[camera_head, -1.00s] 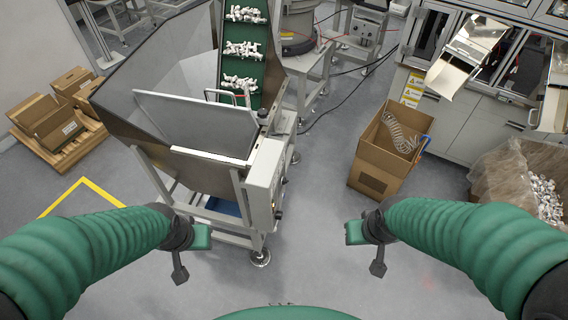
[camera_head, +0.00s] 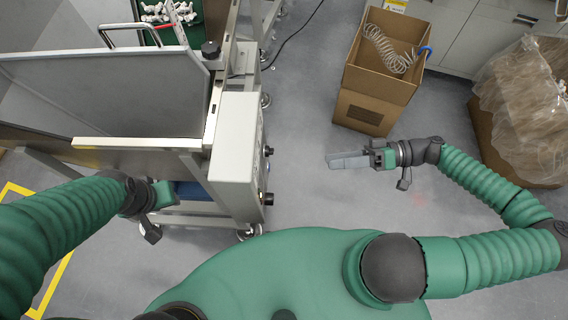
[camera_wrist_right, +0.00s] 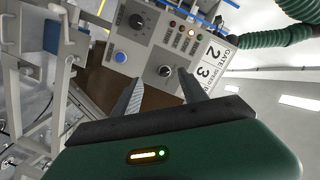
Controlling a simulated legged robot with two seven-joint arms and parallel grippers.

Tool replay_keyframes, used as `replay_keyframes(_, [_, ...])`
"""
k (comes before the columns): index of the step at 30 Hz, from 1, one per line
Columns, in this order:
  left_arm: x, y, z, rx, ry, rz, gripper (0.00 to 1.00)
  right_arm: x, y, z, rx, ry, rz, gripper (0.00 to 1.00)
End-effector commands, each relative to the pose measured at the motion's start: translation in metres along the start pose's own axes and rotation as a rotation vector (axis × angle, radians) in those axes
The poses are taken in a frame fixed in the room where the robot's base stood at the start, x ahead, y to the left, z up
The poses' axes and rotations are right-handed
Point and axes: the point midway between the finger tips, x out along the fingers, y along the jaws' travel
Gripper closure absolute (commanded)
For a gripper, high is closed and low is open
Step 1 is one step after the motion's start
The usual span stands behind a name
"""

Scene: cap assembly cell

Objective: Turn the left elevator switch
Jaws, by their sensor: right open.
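The grey control box (camera_head: 237,150) of the hopper machine is left of centre in the head view, with dark knobs on its right side. In the right wrist view its panel (camera_wrist_right: 150,48) faces me, with a large black knob (camera_wrist_right: 137,21), a smaller black switch (camera_wrist_right: 165,71), a blue button (camera_wrist_right: 120,57) and small lights. I cannot tell which is the left elevator switch. My right gripper (camera_head: 332,160) points at the box, apart from it; in the wrist view its open, empty fingers (camera_wrist_right: 160,92) lie below the smaller switch. My left gripper (camera_head: 160,195) hangs by the machine's frame; its fingers are not clear.
The metal hopper (camera_head: 105,90) with a green conveyor (camera_head: 165,35) fills the left. An open cardboard box (camera_head: 362,112) with a coiled clear hose stands behind my right gripper. A plastic-lined bin (camera_head: 530,110) is at the right. The grey floor between is clear.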

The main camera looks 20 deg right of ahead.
Motion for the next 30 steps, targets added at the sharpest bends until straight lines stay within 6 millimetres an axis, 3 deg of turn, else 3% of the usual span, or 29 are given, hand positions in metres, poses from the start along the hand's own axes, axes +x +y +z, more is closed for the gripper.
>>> replay_keyframes(1, [0.014,0.000,0.003,-0.001,0.001,0.000,0.64,-0.013,0.007,-0.003,-0.066,0.076,-0.001,0.49])
replay_keyframes(4, [0.016,0.000,0.003,-0.001,0.001,0.000,0.64,-0.028,0.003,-0.011,-0.142,0.142,0.000,0.49])
replay_keyframes(8, [0.014,0.000,0.003,-0.001,0.002,0.000,0.64,-0.019,0.001,-0.015,-0.155,0.152,-0.005,0.49])
replay_keyframes(21, [0.021,0.000,0.004,0.000,0.001,0.000,0.64,0.093,-0.001,-0.030,-0.150,0.146,-0.008,0.49])
replay_keyframes(25, [0.021,0.000,0.004,-0.001,0.001,0.000,0.64,0.118,-0.001,-0.034,-0.149,0.146,-0.005,0.49])
replay_keyframes(30, [0.022,0.000,0.005,-0.001,0.001,0.000,0.64,0.131,0.000,-0.037,-0.148,0.150,-0.003,0.49])
